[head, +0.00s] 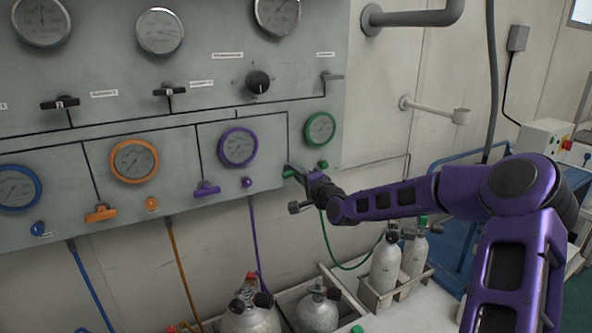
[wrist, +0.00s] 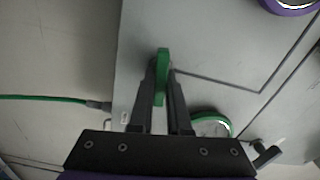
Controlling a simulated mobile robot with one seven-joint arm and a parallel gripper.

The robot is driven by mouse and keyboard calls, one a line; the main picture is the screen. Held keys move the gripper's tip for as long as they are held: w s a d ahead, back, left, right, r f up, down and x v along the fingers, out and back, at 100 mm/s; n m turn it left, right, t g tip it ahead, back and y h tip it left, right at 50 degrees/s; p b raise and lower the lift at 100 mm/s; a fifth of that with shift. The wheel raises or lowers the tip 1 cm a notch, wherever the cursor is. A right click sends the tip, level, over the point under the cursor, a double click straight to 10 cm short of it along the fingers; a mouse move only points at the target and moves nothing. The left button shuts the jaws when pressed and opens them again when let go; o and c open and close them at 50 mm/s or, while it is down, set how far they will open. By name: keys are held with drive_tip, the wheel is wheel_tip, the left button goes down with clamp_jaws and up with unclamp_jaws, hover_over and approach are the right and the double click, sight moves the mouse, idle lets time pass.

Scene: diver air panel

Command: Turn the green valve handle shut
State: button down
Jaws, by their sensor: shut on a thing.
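The green valve handle (head: 290,171) is at the lower right of the grey panel, below the green-rimmed gauge (head: 320,129). In the wrist view the handle (wrist: 162,75) shows as a green bar between the fingers. My gripper (wrist: 160,88) is shut on it, with one finger on each side. In the head view my gripper (head: 302,175) reaches the handle from the right and partly hides it. The green-rimmed gauge also shows in the wrist view (wrist: 213,124), right of the fingers.
A purple handle (head: 207,188) and small purple knob (head: 246,183) sit to the left on the panel. A green hose (head: 328,245) runs down below the handle. Gas cylinders (head: 385,262) stand below. A wall pipe bracket (head: 435,108) juts out at the right.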

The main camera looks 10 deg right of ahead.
drive_tip(key=shift+m, duration=1)
drive_tip(key=c, duration=0.9)
unclamp_jaws()
drive_tip(key=shift+s, duration=0.1)
drive_tip(key=v, duration=1.7)
drive_tip(key=shift+s+p, duration=0.1)
drive_tip(key=shift+p, duration=0.25)
